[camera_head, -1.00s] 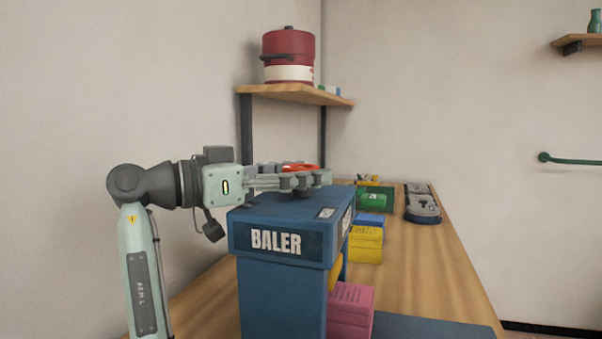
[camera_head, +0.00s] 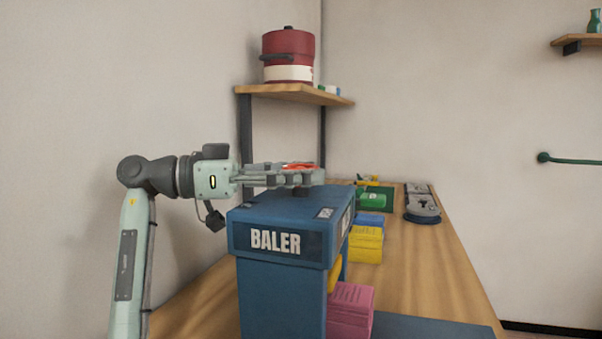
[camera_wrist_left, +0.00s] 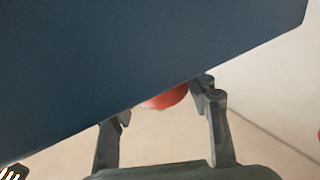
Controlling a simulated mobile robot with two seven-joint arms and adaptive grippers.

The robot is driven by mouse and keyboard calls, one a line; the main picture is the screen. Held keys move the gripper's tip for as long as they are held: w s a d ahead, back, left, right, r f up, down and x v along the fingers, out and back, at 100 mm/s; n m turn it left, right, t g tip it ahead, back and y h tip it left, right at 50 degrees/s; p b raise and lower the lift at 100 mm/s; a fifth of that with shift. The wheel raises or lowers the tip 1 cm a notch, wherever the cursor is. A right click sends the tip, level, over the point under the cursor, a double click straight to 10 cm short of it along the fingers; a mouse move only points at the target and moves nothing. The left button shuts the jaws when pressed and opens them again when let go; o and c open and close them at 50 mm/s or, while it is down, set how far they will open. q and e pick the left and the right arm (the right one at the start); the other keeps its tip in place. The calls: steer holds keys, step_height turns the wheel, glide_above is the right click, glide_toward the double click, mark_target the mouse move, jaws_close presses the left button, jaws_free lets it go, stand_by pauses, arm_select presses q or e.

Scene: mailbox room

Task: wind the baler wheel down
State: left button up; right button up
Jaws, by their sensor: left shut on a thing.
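The blue baler (camera_head: 280,290), with a "BALER" label on its front, stands on the wooden bench. Its red wheel (camera_head: 299,166) is above the baler's top, mostly hidden by my fingers. My left gripper (camera_head: 306,175) reaches in level from the left, just over the top, shut on the wheel. In the left wrist view, part of the red wheel (camera_wrist_left: 168,98) shows between the two fingers, and the dark blue baler body (camera_wrist_left: 120,60) covers much of the picture. My right gripper is not in view.
Pink (camera_head: 351,308) and yellow (camera_head: 366,243) bundles sit beside the baler on the bench (camera_head: 425,280). A green item (camera_head: 374,199) and a grey device (camera_head: 422,205) lie farther back. A shelf (camera_head: 290,94) with a red pot (camera_head: 288,55) hangs behind. The bench's right part is mostly clear.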

arm_select(q)
steer(key=m+g, duration=0.2)
steer(key=g, duration=0.2)
steer(key=m+g, duration=0.3)
steer(key=g, duration=0.1)
steer(key=shift+w+a+m+g+y, duration=0.1)
steer(key=shift+m+g+y, duration=0.2)
steer(key=shift+g, duration=0.1)
steer(key=shift+m+g+y, duration=1.3)
steer(key=shift+m+g, duration=0.5)
steer(key=shift+g, duration=0.7)
steer(key=o, duration=1.2)
steer(key=shift+n+t, duration=0.3)
steer(key=shift+t, duration=0.1)
